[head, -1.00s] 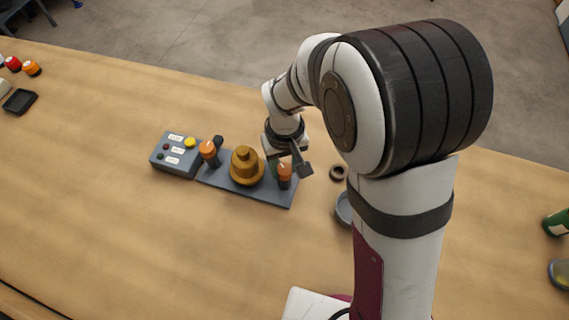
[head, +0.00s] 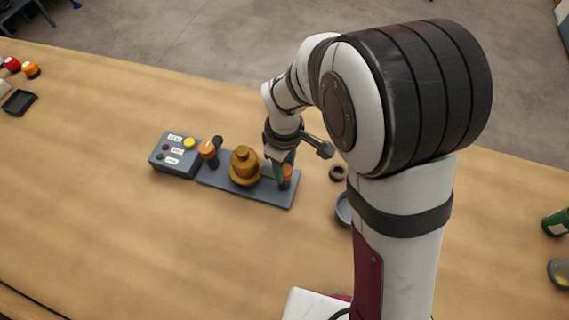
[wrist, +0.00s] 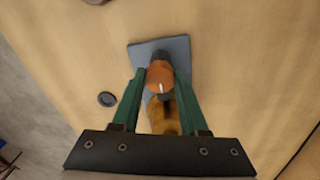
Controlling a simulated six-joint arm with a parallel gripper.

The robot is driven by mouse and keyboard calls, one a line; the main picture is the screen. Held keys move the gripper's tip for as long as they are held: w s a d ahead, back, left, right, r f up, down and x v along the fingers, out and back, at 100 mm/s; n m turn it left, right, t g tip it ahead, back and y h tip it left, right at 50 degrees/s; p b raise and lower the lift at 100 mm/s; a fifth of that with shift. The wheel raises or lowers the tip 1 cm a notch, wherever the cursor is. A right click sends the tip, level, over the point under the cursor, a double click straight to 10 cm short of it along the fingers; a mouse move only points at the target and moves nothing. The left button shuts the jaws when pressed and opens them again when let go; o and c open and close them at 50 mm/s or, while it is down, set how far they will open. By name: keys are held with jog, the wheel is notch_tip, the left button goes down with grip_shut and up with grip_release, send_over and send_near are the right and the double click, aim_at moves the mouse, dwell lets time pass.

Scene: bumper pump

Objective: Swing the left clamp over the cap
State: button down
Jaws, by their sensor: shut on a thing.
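A grey base plate (head: 222,183) carries a brass-coloured stepped cap (head: 245,167) and two clamps with orange tops. One clamp (head: 208,149) stands left of the cap with its dark arm pointing away to the back. The other clamp (head: 287,172) stands at the plate's right end, partly hidden by my gripper (head: 280,182). In the wrist view, the green fingers of my gripper (wrist: 160,78) are shut on this clamp's orange top (wrist: 160,73), which has a white mark. The cap (wrist: 160,116) lies below it there, partly covered. This clamp's arm direction is hard to tell.
A grey control box (head: 174,158) with buttons adjoins the plate's left end. A dark ring (head: 337,173) and a grey round dish (head: 343,208) lie to the right. Green bottle (head: 556,222) stands at the far right. The table's front left is clear.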

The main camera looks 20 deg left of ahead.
dwell(0.5)
jog(key=shift+c, duration=2.2)
grip_release()
notch_tip(320, 180, up, 16)
jog(key=shift+f, duration=0.1)
